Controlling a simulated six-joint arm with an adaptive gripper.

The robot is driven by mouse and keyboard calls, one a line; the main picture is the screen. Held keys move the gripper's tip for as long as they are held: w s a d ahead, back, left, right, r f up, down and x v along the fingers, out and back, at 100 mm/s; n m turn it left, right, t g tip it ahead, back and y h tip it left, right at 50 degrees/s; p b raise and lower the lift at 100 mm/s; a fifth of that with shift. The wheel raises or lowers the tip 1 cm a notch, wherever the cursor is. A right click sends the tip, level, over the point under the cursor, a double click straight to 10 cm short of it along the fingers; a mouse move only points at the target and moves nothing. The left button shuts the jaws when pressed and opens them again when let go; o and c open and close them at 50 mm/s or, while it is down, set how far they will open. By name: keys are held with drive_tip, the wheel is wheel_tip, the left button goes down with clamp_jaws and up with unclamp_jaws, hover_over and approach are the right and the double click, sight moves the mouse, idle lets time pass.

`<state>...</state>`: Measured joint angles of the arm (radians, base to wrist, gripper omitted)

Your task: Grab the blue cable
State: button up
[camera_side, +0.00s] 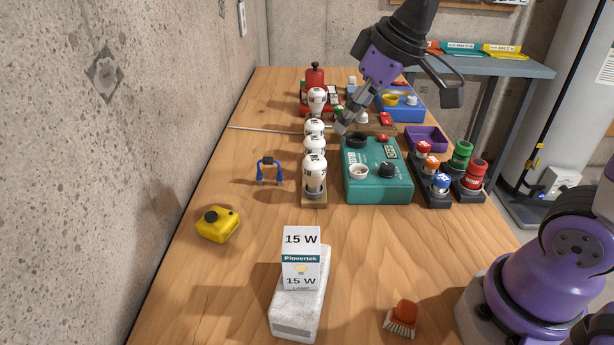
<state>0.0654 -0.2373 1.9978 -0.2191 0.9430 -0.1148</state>
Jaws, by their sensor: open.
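The blue cable (259,171) is a short arched piece with a dark middle. It stands on the wooden table left of the row of white bulbs, with its two ends down. My gripper (345,125) is above the far part of the table, behind the teal box and to the right of the bulbs. It is well apart from the blue cable, up and to the right of it. Its jaws are open, and I see nothing held in them. The fingertips are small in this view and partly overlap the things behind them.
White bulbs (314,172) stand in a wooden rack between cable and gripper. A teal box (378,184), colored plugs (473,174) and a purple tray (427,138) are right. A yellow device (217,225) is nearer. A lamp box (300,257) and brush (402,316) are in front.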

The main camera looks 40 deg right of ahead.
drive_tip(key=w+f+n+y, duration=0.1)
drive_tip(key=w+f+n, duration=0.2)
drive_tip(key=w, duration=0.8)
drive_tip(key=n+g, duration=0.2)
approach(270, 157)
drive_tip(key=f, duration=0.1)
drive_tip(key=shift+n+y, duration=0.3)
drive_tip(key=shift+y, duration=0.1)
drive_tip(key=x, duration=0.4)
drive_tip(key=shift+s+d+f, duration=0.15)
drive_tip(key=shift+d+f, duration=0.05)
drive_tip(key=shift+f, duration=0.2)
drive_tip(key=x, duration=0.5)
drive_tip(key=shift+w+a+f, duration=0.2)
drive_tip(key=shift+w+f, duration=0.1)
drive_tip(key=shift+w, duration=0.1)
clamp_jaws()
